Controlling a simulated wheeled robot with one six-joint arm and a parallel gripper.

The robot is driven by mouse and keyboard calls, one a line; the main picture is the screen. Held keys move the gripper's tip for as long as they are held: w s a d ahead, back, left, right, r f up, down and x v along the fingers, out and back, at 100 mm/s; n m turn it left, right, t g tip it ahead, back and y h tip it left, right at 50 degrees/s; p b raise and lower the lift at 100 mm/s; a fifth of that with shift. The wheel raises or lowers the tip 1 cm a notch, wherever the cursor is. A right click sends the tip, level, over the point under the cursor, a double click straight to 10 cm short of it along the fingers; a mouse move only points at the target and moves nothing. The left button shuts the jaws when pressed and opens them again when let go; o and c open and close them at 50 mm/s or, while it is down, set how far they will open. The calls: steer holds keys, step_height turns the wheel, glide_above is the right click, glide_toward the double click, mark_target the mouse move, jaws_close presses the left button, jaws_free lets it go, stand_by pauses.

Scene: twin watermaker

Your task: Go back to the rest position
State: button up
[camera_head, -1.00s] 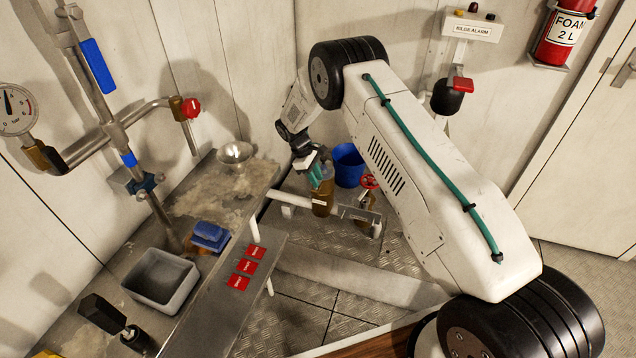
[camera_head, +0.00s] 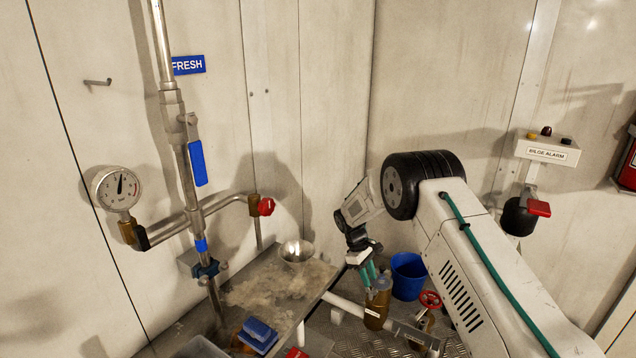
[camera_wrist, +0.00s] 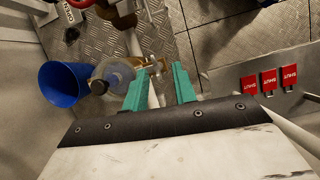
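My gripper (camera_head: 370,272) has teal fingers and hangs at the end of my white arm, beyond the metal bench's right end. In the head view it overlaps the top of a brown cylindrical housing (camera_head: 377,309); whether they touch cannot be told. In the wrist view the two fingers of my gripper (camera_wrist: 162,88) stand apart, with a gap and no held object between them. A round, clear-topped part (camera_wrist: 112,76) lies just left of the fingers there. My arm is stretched out, not folded.
A blue bucket (camera_head: 408,276) and a red valve wheel (camera_head: 430,299) are close to my gripper. The metal bench (camera_head: 255,290) bears a bowl (camera_head: 296,252) and blue blocks (camera_head: 258,334). Pipes with a gauge (camera_head: 118,189) run along the left wall. A bilge alarm box (camera_head: 547,149) is at right.

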steer(key=s+d+r+m+y, duration=0.25)
steer(key=s+r+m, duration=0.45)
steer(key=s+r, duration=2)
steer(key=s+r+m+t, duration=0.1)
steer(key=s+r, duration=0.3)
steer(key=s, duration=0.3)
steer(key=s+d+r+m+t, duration=0.1)
steer(key=s+r+t, duration=0.1)
steer(key=s+r, duration=0.2)
steer(key=s+d+r+t+y, duration=0.1)
steer(key=s+r, duration=0.3)
steer(key=s, duration=0.7)
steer(key=shift+d+m, duration=0.2)
steer(key=shift+m, duration=0.2)
steer(key=shift+o, duration=0.3)
steer(key=shift+s, duration=0.1)
